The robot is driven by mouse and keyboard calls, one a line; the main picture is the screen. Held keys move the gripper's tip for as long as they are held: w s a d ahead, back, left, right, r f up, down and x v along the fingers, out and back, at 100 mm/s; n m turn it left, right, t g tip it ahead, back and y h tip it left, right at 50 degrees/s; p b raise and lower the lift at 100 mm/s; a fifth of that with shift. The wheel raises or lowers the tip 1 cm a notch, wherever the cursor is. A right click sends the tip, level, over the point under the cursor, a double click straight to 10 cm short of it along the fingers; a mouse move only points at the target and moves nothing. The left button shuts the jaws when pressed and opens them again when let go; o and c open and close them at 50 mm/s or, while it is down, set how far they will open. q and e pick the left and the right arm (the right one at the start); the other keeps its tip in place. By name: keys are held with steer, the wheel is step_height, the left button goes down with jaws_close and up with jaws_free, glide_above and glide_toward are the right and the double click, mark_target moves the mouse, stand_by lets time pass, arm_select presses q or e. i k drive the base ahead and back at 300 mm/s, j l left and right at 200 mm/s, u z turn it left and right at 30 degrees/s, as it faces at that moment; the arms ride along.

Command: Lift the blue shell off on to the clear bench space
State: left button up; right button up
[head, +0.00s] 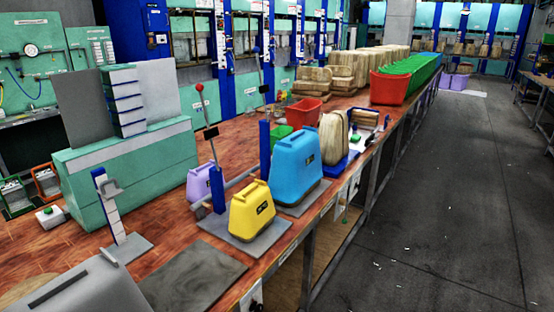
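The blue shell (296,168) stands upright on a flat grey plate (298,207) near the front edge of the bench, in the middle of the head view. A purple shell (198,184) stands further left, partly hidden by a blue post. Neither of my grippers shows in this view.
A flat dark plate (193,277) lies on the bench in front. Lever posts stand behind the shells, one with a red knob (199,88). Red bins (388,88) and tan stacks (314,74) stand beyond. Bare reddish bench top (232,140) shows behind the shells.

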mark_target(296, 164)
steer(key=i+l+u, duration=0.6)
steer(key=l+u, duration=0.25)
